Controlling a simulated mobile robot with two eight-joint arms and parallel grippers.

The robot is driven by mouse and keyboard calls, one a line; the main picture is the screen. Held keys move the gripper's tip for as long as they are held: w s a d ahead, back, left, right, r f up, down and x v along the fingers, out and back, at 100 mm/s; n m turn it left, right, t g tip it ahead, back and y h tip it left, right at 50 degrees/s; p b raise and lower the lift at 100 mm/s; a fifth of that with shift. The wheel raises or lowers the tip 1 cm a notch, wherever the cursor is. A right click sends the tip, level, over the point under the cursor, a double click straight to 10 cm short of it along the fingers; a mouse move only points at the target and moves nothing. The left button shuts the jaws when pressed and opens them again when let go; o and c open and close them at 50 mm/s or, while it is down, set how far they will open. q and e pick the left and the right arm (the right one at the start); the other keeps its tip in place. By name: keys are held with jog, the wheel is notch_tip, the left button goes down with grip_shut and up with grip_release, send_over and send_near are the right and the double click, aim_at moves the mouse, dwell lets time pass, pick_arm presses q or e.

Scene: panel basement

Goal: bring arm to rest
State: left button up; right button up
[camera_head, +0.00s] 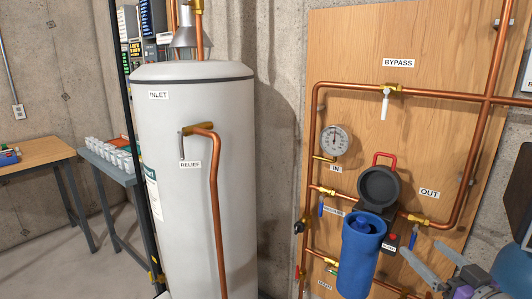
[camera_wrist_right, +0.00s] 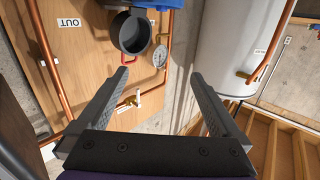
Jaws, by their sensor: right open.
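My right gripper (camera_head: 422,252) is at the lower right of the head view, in front of the wooden panel and right of the blue filter housing (camera_head: 358,262). In the wrist view the right gripper (camera_wrist_right: 160,73) has its two dark fingers spread apart with nothing between them. The blue housing sits below a round black filter head (camera_head: 379,186) on the panel; the black head also shows beyond the fingers in the wrist view (camera_wrist_right: 131,38). My left gripper is not in either view.
A wooden panel (camera_head: 440,150) carries copper pipes, a gauge (camera_head: 336,140) and a white-handled bypass valve (camera_head: 386,104). A tall white tank (camera_head: 195,120) stands left of it. Tables are at far left. A dark box (camera_head: 518,195) is near the right edge.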

jog(key=s+a+f+g+y, duration=0.2)
jog(key=a+f+g, duration=0.3)
jog(key=a+f, duration=0.65)
jog(key=s+a+f+m+g+h, duration=0.1)
jog(key=s+a+f+g+h, duration=0.25)
jog(key=s+f, duration=0.65)
jog(key=s+a+f+m+g+h, duration=0.15)
jog(key=s+f+g, duration=0.25)
jog(key=s+f, duration=0.55)
pick_arm(q)
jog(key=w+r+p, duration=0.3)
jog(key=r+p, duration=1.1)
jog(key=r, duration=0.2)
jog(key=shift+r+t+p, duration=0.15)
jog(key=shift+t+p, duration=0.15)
jog(key=shift+p, duration=0.1)
pick_arm(e)
jog(key=w+r, duration=0.3)
jog(key=r, duration=1.3)
jog(key=shift+n+t, duration=0.35)
jog(key=shift+n, duration=0.1)
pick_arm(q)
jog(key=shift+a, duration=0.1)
pick_arm(e)
jog(key=shift+s+r, duration=0.1)
